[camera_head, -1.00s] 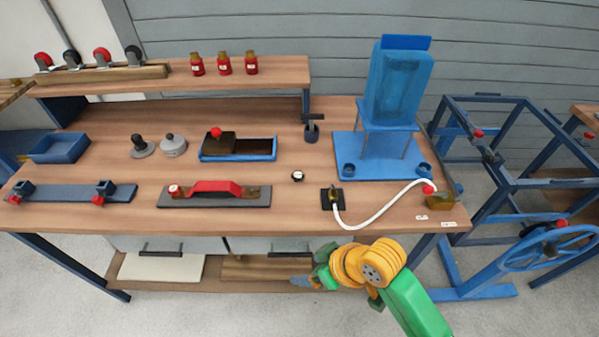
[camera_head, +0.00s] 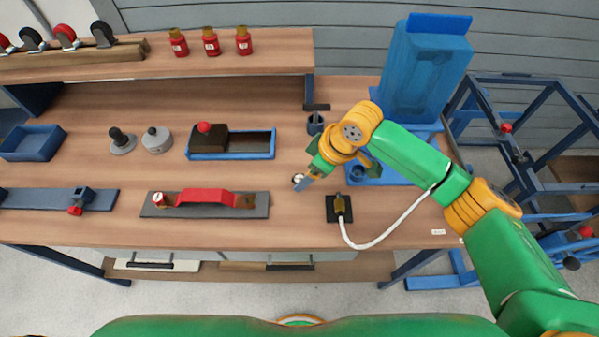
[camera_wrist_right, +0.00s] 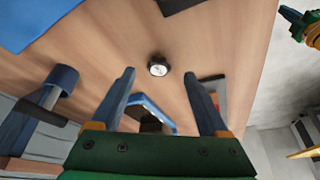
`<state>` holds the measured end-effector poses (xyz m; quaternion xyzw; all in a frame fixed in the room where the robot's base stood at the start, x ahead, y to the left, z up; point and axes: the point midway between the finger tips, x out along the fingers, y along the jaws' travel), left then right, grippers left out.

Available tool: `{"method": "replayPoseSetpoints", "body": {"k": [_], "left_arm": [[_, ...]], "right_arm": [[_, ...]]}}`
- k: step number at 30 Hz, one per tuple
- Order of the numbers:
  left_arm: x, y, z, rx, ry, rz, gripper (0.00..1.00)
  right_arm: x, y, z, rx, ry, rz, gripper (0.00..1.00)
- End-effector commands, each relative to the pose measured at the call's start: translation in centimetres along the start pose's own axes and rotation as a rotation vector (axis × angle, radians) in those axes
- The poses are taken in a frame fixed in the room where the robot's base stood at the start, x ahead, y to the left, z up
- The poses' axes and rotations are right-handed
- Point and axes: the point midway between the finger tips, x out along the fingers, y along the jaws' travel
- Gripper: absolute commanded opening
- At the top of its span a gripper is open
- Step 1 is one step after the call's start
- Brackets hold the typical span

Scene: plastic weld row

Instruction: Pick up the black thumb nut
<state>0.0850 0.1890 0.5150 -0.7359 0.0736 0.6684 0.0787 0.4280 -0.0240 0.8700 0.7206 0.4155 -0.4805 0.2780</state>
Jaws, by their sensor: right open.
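A small round black piece with a pale face, which looks like the black thumb nut (camera_head: 297,178), lies on the wooden bench top. It also shows in the right wrist view (camera_wrist_right: 158,67), just beyond the fingertips and centred between them. My right gripper (camera_head: 304,187) is above the bench beside the nut and partly overlaps it in the head view. In the right wrist view its two blue fingers (camera_wrist_right: 159,76) are spread with nothing between them. Whether they touch the bench cannot be told. My left gripper is not in view.
A red-handled tool on a grey plate (camera_head: 158,211) lies left of the nut. A black block with a brass fitting (camera_head: 332,213) and white hose is to its right. A blue tray (camera_head: 232,157) and a blue stand (camera_head: 425,75) are behind. Bare wood surrounds the nut.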

Motion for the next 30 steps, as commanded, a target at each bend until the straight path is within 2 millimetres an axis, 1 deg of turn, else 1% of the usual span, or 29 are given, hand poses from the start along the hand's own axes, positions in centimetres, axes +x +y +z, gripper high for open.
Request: {"method": "replayPoseSetpoints", "body": {"k": [2, 3, 6, 12, 13, 14, 15, 17, 18, 20, 21, 22, 30], "left_arm": [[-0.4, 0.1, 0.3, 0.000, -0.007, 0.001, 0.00], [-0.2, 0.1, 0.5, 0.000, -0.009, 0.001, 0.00], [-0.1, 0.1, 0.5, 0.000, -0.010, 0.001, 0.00], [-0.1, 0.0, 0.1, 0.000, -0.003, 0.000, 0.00], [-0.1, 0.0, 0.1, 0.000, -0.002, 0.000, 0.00], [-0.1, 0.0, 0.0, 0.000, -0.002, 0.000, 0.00], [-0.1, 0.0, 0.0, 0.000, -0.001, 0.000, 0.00], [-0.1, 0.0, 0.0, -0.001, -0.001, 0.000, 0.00], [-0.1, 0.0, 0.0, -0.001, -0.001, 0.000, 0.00], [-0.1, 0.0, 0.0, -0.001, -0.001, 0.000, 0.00], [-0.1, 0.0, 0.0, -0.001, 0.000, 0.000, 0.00], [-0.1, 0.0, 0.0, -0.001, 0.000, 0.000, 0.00], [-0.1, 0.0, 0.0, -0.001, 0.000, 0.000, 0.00]], "right_arm": [[1.5, 0.0, -0.4, 0.001, -0.003, -0.001, 0.78], [2.4, 0.1, -0.3, 0.002, -0.002, -0.001, 0.78], [3.6, 0.1, -0.3, 0.000, -0.001, 0.000, 0.78], [3.8, 0.1, -0.3, -0.001, 0.000, 0.001, 0.78], [3.8, 0.1, -0.3, -0.001, 0.000, 0.001, 0.75], [3.8, 0.1, -0.3, -0.001, 0.000, 0.001, 0.67], [3.8, 0.1, -0.3, -0.001, 0.000, 0.001, 0.56], [3.8, 0.1, -0.3, -0.001, 0.000, 0.001, 0.40], [3.8, 0.1, -0.3, -0.001, 0.000, 0.001, 0.29], [3.8, 0.1, -0.3, -0.001, 0.000, 0.001, 0.13], [3.8, 0.1, -0.3, -0.001, 0.000, 0.001, 0.02], [3.8, 0.1, -0.3, -0.001, 0.000, 0.001, 0.00], [3.6, 0.1, -0.4, -0.001, 0.001, 0.002, 0.00]]}}
